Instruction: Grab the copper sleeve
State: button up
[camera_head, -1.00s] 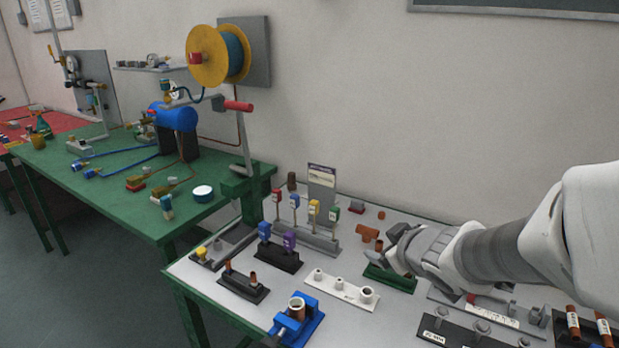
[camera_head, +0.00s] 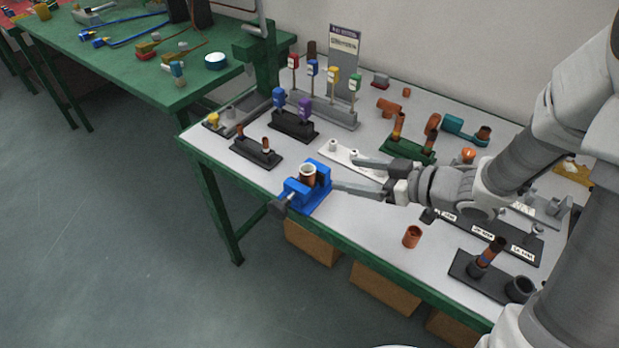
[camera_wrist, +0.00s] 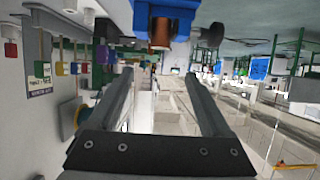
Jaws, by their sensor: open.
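A short copper sleeve (camera_head: 308,176) stands upright in the blue vise (camera_head: 303,194) near the table's front edge. In the wrist view the copper sleeve (camera_wrist: 162,33) hangs from the blue vise (camera_wrist: 180,12), just beyond the fingertips. Another short copper piece (camera_head: 412,237) stands alone on the white tabletop to the right. I cannot tell which of the two the task names. My gripper (camera_head: 344,175) is open and empty, its fingers pointing left at the vise, a short gap away. In the wrist view my gripper (camera_wrist: 158,75) has nothing between its fingers.
A white holder (camera_head: 352,161) stands just behind my fingers. A green stand (camera_head: 408,148) with copper pipes is farther back. A dark stand (camera_head: 256,152) is left of the vise. Dark labelled bases (camera_head: 490,235) lie right, under my arm.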

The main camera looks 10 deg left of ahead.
jog(key=b, duration=0.1)
send_near(301, 169)
jog(key=a, duration=0.1)
jog(key=b+x, duration=0.2)
jog(key=x, duration=0.2)
jog(key=shift+w+a+f, duration=0.15)
jog(key=shift+f, duration=0.15)
jog(key=shift+w+a+f, duration=0.15)
jog(key=shift+w+a, duration=0.05)
jog(key=shift+a, duration=0.25)
grip_shut()
